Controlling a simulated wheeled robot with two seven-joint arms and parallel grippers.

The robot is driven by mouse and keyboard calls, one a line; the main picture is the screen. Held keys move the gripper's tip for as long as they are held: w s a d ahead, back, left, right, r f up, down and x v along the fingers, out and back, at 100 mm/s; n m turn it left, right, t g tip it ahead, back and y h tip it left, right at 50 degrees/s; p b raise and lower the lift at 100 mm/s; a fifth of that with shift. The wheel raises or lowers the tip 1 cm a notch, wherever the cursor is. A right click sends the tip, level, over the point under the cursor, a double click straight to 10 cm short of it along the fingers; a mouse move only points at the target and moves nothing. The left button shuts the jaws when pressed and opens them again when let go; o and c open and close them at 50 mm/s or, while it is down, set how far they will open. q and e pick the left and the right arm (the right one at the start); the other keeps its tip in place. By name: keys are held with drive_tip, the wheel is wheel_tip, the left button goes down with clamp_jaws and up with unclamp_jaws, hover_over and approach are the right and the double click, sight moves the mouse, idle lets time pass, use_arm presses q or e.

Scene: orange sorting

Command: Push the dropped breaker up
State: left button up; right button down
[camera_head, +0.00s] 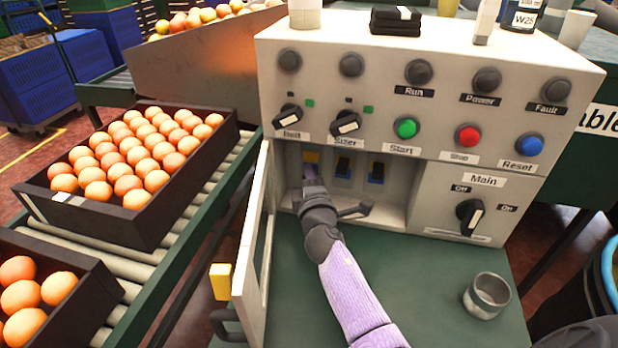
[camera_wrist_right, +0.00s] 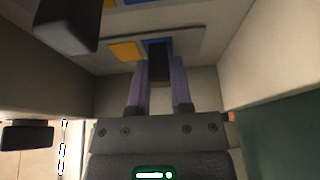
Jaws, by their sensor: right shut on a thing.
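The breaker compartment in the grey control box is open and holds a row of blue breakers with black levers. The middle breaker (camera_head: 343,166) and the right breaker (camera_head: 377,171) are in plain view. The left breaker is mostly hidden behind my right gripper (camera_head: 309,180), and a yellow piece (camera_head: 311,157) shows above the gripper. In the right wrist view my right gripper (camera_wrist_right: 161,85) has its two purple fingers closed on either side of the left breaker's black lever (camera_wrist_right: 159,62). A yellow piece (camera_wrist_right: 124,50) sits beside that lever. My left gripper is not in view.
The compartment's door (camera_head: 254,240) stands open to the left of my arm. A grey handle-like part (camera_head: 355,210) juts near the gripper. A metal cup (camera_head: 488,296) stands on the green table, right. Crates of oranges (camera_head: 115,228) sit on rollers at left.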

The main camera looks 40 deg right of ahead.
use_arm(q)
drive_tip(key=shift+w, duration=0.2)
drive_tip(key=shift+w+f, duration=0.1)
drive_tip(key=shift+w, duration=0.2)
